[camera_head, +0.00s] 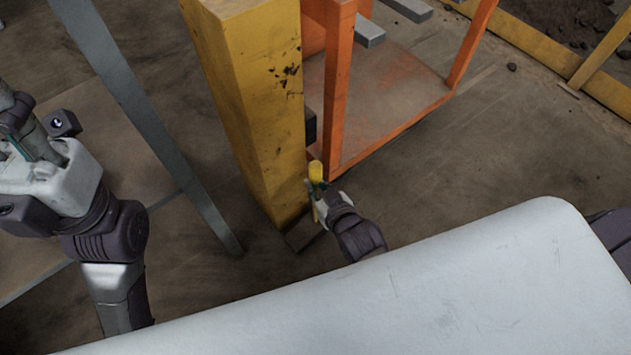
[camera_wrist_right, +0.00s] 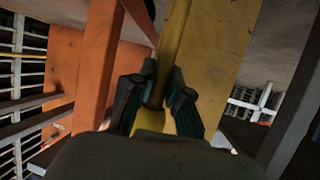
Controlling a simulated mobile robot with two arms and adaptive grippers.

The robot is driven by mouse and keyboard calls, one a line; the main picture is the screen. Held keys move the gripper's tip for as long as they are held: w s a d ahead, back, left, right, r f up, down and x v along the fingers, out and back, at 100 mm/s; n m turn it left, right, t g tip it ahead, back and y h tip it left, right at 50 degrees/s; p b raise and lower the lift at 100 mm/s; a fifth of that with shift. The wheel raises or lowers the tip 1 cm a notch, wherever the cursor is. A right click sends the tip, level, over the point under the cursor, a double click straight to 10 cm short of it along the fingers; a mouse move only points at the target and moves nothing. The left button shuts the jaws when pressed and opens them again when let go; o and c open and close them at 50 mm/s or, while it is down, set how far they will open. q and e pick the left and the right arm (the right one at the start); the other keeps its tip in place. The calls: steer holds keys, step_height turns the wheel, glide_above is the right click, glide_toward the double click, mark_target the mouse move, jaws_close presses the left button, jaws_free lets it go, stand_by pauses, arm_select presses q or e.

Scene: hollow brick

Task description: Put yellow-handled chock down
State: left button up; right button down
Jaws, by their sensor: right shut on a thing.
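The yellow-handled chock shows its yellow handle (camera_head: 316,171) in the head view, roughly upright just right of the big yellow post. My right gripper (camera_head: 320,190) is shut around this handle, below its top end. In the right wrist view the yellow shaft (camera_wrist_right: 173,45) runs between the two dark fingers of the right gripper (camera_wrist_right: 158,88). The chock's lower end is mostly hidden; I cannot tell whether it touches the floor. My left arm is at the left of the head view, and its fingers are not clear.
The thick yellow post (camera_head: 250,110) stands close beside the right gripper. An orange frame (camera_head: 338,80) is just behind it. A grey slanted beam (camera_head: 145,105) stands between my left arm and the post. Bare floor (camera_head: 440,165) lies to the right.

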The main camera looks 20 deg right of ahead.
steer(key=shift+w+r, duration=0.1)
steer(key=shift+w, duration=0.05)
steer(key=c, duration=1.5)
jaws_free()
steer(key=shift+f, duration=0.35)
steer(key=o, duration=0.3)
steer(key=shift+o, duration=0.2)
